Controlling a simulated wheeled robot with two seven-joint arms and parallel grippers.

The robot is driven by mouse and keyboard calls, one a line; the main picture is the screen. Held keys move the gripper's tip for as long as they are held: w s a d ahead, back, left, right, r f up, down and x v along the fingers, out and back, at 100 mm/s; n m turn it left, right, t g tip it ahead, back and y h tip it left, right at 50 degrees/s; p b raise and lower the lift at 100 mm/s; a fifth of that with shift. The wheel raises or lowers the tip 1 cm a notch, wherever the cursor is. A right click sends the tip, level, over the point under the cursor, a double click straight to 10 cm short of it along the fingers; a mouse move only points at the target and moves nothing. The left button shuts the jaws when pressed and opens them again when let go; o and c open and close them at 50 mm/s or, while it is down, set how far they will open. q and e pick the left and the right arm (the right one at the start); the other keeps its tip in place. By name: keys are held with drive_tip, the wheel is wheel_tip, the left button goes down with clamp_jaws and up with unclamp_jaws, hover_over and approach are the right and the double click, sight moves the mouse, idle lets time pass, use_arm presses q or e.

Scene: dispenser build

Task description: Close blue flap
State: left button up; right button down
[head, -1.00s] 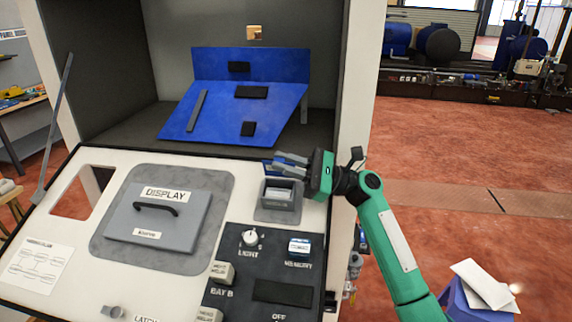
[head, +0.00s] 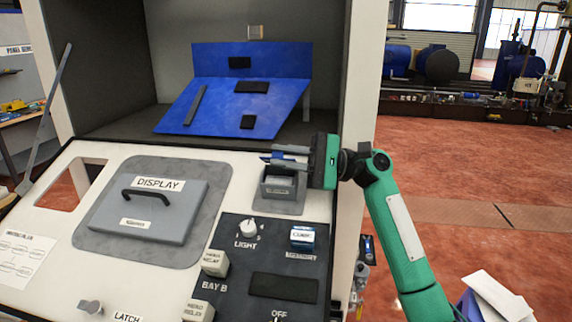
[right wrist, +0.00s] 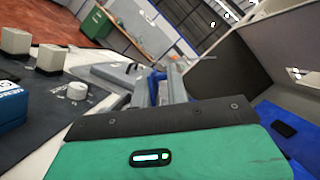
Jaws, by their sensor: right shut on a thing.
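My right gripper (head: 278,155) comes in from the right in the head view, just above a small grey box (head: 279,188) with an open top on the sloped panel. Its fingers are shut on a small blue piece (head: 267,156), which appears to be the blue flap; the fingers hide most of it. In the right wrist view the fingers (right wrist: 172,82) point away, with a bit of blue (right wrist: 154,86) by them. My left gripper is not in view.
A large blue folded sheet (head: 215,112) with black patches stands in the cabinet behind. The white panel carries a grey display lid (head: 150,212) with a black handle, a light knob (head: 248,228) and buttons. The cabinet's white side post (head: 366,90) stands close to my right gripper.

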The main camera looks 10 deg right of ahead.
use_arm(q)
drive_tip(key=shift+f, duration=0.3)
use_arm(e)
drive_tip(key=shift+n, duration=0.3)
